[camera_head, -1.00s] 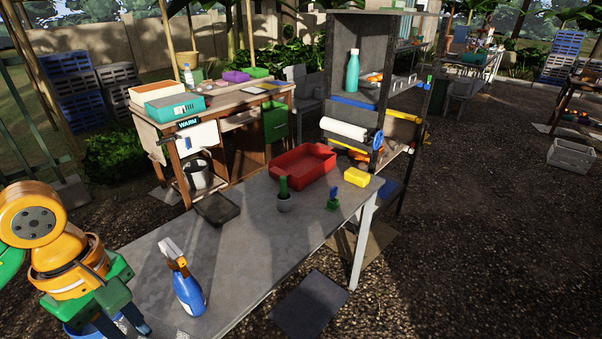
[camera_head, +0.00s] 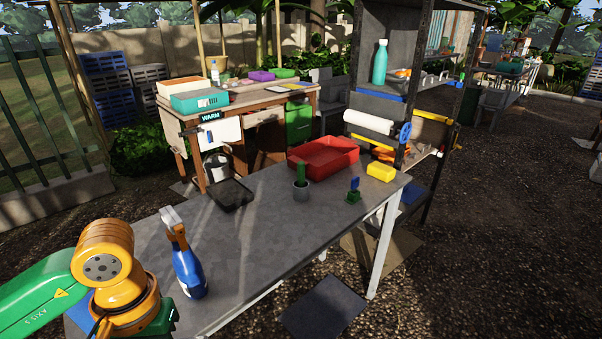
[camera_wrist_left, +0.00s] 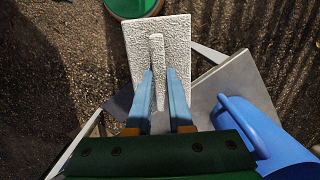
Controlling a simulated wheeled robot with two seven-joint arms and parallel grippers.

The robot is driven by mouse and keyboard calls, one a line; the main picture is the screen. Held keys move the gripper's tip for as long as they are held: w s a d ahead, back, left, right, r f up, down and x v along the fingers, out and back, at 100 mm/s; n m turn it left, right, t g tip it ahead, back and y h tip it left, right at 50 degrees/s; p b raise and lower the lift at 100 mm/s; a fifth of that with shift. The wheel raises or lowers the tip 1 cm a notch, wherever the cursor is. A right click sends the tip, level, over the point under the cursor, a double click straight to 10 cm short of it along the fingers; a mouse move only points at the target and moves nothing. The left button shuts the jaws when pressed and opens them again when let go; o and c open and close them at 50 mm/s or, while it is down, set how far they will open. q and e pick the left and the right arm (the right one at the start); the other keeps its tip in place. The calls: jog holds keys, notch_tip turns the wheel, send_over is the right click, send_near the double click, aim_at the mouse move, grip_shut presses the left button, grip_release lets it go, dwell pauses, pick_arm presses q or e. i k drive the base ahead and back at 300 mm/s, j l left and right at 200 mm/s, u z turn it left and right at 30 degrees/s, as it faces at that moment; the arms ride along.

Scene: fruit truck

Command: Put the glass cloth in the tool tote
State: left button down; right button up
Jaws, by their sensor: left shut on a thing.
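The glass cloth, a white textured cloth (camera_wrist_left: 139,45) with a raised ridge, is pinched between the blue fingers of my left gripper (camera_wrist_left: 160,80) in the left wrist view. The cloth spreads flat past the fingertips. In the head view my left wrist is at the lower left, by the near end of the grey table; its fingers and the cloth are out of sight. A blue curved object (camera_wrist_left: 262,130) is close to the gripper at the right of the wrist view. I cannot tell whether it is the tool tote. My right gripper is not in view.
On the grey table (camera_head: 265,225) stand a blue spray bottle (camera_head: 188,270), a dark tray (camera_head: 232,194), a potted cactus (camera_head: 301,186), a red tray (camera_head: 325,155) and a yellow block (camera_head: 381,172). The table's middle is clear.

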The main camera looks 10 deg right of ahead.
aim_at(324, 156)
jog(key=l+z, duration=0.1)
jog(key=z, duration=0.3)
jog(key=i+l+z, duration=0.1)
jog(key=z, duration=0.7)
jog(key=i+l+z, duration=0.1)
jog(key=z, duration=0.3)
jog(key=i+l+z, duration=0.1)
jog(key=i, duration=0.5)
jog(key=i+u, duration=0.4)
jog(key=i+l+u, duration=0.1)
jog(key=i+u, duration=0.25)
jog(key=i, duration=0.15)
jog(key=i+l+u, duration=0.2)
jog(key=i+u, duration=0.45)
jog(key=u, duration=0.2)
jog(key=i+j, duration=0.4)
